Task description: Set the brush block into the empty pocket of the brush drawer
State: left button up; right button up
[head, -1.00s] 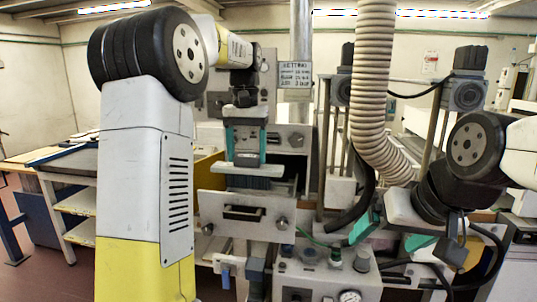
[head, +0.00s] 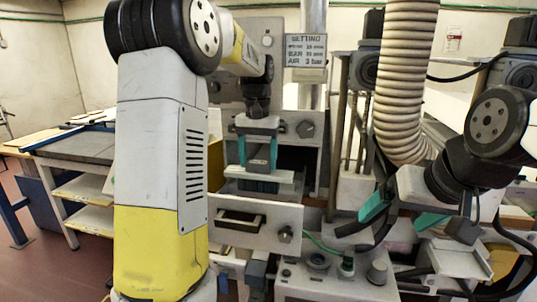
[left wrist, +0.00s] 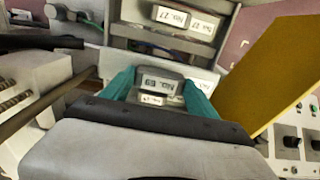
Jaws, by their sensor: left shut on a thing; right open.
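My left gripper (head: 258,158) is shut on the brush block (head: 260,160), a small grey block between its teal fingers. In the left wrist view the brush block (left wrist: 160,83) carries a white label, upside down, reading No. 69. I cannot tell from these views which pocket is empty, or whether the block touches the drawer. My right gripper (head: 403,212) is open and empty, off to the right.
A ribbed hose (head: 407,85) hangs at centre right. A setting sign (head: 306,50) is on the machine behind. A control box (head: 335,275) with knobs stands below right of the drawer. In the left wrist view a yellow panel (left wrist: 270,70) rises at the right.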

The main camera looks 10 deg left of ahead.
pick_arm(q)
notch_tip(320, 180, down, 9)
jog(key=shift+r, duration=0.15)
dwell(0.7)
jog(key=o, duration=1.6)
jog(key=shift+c, duration=0.2)
